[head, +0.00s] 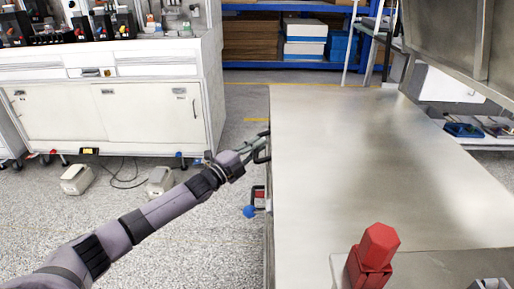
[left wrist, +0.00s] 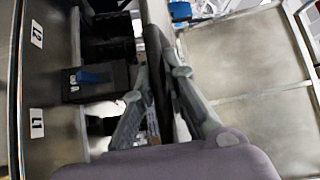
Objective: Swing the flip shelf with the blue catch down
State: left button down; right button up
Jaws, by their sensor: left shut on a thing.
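A long bare steel surface (head: 350,150) lies level on the right of the head view; I take it for the flip shelf. On its left side, below the edge, hangs a blue catch (head: 250,211) beside a small red part. My left gripper (head: 257,146) reaches in from the left to a dark handle at that edge. In the left wrist view, my left gripper (left wrist: 160,115) is shut on the dark handle (left wrist: 158,65), its fingers on either side. A blue part (left wrist: 180,11) shows beyond the fingers; I cannot tell whether it is the same catch. My right gripper is out of view.
A red hexagonal knob (head: 377,250) stands at the near end of the steel. A white cabinet bench (head: 110,105) stands at the left. Blue shelving with boxes (head: 305,45) is at the back. A steel panel (head: 455,35) rises at the right. Speckled floor lies open left of the steel.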

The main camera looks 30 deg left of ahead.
pick_arm(q)
jog(key=shift+s+f, duration=0.15)
jog(key=shift+f, duration=0.7)
jog(key=c, duration=1.8)
grip_release()
jog(key=shift+a, duration=0.1)
jog(key=shift+o, duration=1)
jog(key=shift+r, duration=0.1)
jog(key=shift+r, duration=0.2)
jog(key=v, duration=1.2)
